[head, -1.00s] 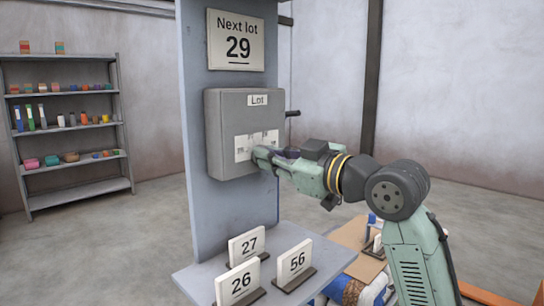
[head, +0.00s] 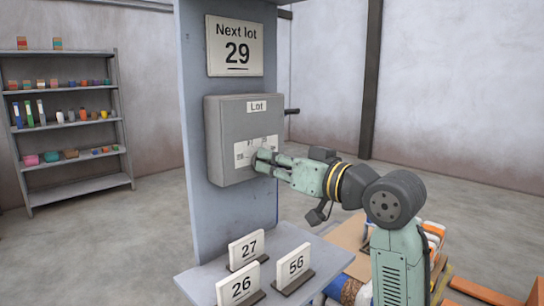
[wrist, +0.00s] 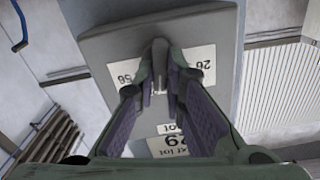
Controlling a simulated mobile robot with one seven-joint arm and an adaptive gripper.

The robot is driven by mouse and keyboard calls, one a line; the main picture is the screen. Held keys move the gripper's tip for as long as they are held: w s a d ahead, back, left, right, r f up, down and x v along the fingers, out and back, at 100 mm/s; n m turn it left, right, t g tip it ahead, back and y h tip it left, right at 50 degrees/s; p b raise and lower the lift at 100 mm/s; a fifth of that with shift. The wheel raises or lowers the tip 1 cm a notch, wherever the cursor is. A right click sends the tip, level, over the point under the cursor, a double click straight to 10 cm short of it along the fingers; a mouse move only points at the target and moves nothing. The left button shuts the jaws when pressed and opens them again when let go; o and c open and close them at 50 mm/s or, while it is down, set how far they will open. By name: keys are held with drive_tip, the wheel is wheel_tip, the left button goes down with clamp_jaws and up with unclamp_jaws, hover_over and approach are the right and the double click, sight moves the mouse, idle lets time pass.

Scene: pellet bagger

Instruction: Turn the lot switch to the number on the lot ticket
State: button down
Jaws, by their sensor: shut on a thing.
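The lot ticket (head: 236,46) reads "Next lot 29" with the number underlined, on the panel above the grey switch box (head: 229,112) labelled "Lot". A white number plate (head: 243,151) is on the box face. In the wrist view, upside down, the plate shows 56 (wrist: 125,78) at left and 26 (wrist: 204,65) at right. My gripper (head: 260,160) is at the box front, shut on the grey switch knob (wrist: 159,58), which shows between its fingers. The fingers hide the plate's middle, and I cannot tell which number the knob points to.
Stands numbered 27 (head: 246,249), 26 (head: 241,286) and 56 (head: 293,265) are on the ledge (head: 205,279) below the box. A dark lever (head: 291,111) sticks out of the box's right side. A shelf rack (head: 76,186) stands far left.

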drive_tip(key=shift+d+m+p, duration=0.1)
drive_tip(key=shift+m+p, duration=0.35)
drive_tip(key=shift+m, duration=0.65)
drive_tip(key=c, duration=1.7)
unclamp_jaws()
drive_tip(key=shift+o, duration=0.2)
drive_tip(key=v, duration=1.2)
